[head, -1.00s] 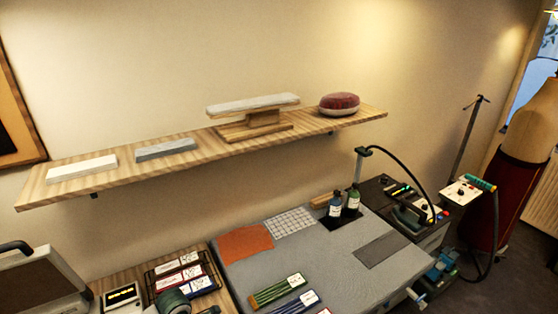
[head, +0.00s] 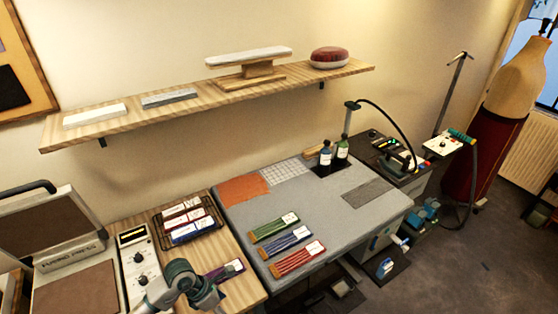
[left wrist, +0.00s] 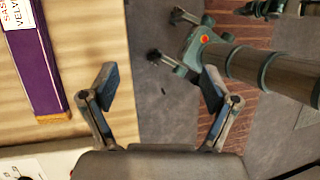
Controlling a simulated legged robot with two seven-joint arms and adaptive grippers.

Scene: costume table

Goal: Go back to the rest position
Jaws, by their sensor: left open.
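My left gripper (left wrist: 160,95) is open in the left wrist view, its two fingers wide apart with nothing between them. A purple labelled packet (left wrist: 38,60) lies on the wooden top to the left of it, clear of the fingers. In the head view my left arm is at the bottom, over the wooden top's front, partly covering the purple packet (head: 226,270); its fingers are not clear there. A teal and grey arm part of mine with two short prongs shows at the upper right of the left wrist view; whether this is the right gripper I cannot tell.
Green, blue and red packets (head: 295,258) lie on the grey mat (head: 330,215). A wire rack (head: 215,215) holds several packets. A beige machine (head: 65,250) stands left. Dark bottles (head: 325,155) stand behind the mat. A wall shelf (head: 215,92) runs above. Floor (head: 460,265) is open at right.

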